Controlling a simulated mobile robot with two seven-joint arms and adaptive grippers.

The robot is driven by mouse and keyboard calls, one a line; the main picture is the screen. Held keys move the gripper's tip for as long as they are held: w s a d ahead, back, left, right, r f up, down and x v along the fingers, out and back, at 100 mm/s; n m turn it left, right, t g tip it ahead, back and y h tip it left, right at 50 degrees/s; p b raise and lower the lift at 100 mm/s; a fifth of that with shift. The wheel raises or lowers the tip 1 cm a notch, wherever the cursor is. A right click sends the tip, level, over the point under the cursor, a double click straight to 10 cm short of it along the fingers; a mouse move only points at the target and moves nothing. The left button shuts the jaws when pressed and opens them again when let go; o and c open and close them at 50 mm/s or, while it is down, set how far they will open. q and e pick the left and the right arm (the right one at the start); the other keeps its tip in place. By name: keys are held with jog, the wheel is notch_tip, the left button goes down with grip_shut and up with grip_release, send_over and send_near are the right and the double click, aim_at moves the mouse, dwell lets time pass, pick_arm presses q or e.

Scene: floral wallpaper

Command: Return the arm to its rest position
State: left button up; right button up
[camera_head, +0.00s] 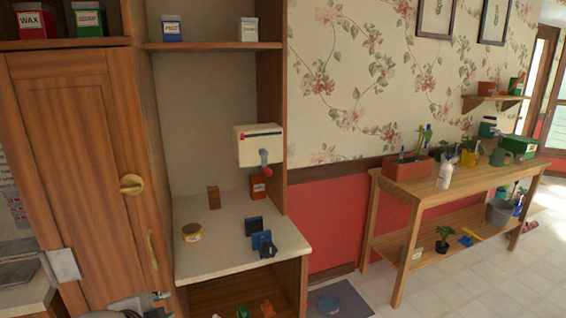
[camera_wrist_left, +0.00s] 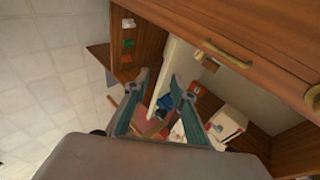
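My left gripper (camera_head: 142,303) shows only in part at the bottom left of the head view, low in front of the wooden cabinet (camera_head: 75,180). In the left wrist view its two teal-lined fingers (camera_wrist_left: 159,77) stand apart with nothing held between them. The counter's blue things (camera_wrist_left: 165,103) appear beyond the fingers, not gripped. My right gripper is in neither view.
The cabinet door has a handle (camera_head: 152,250) close to my left gripper.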

pick_arm(q)
jog(key=s+a+f+n+g+y, duration=0.1)
jog(key=s+a+f+n, duration=0.2)
jog(key=s, duration=0.4)
jog(key=s+a+f+n+g+y, duration=0.1)
jog(key=s+a+f+n+y, duration=0.15)
jog(key=s+f, duration=0.35)
jog(key=s+a+f+n+g+y, duration=0.1)
jog(key=s+a+f+n, duration=0.2)
jog(key=s, duration=0.5)
jog(key=d+f+n+t+h, duration=0.2)
jog(key=d+f+h, duration=0.5)
jog(key=d+f, duration=0.7)
notch_tip(320, 180, down, 2)
jog(key=shift+w+t, duration=0.35)
jog(key=shift+t, duration=0.25)
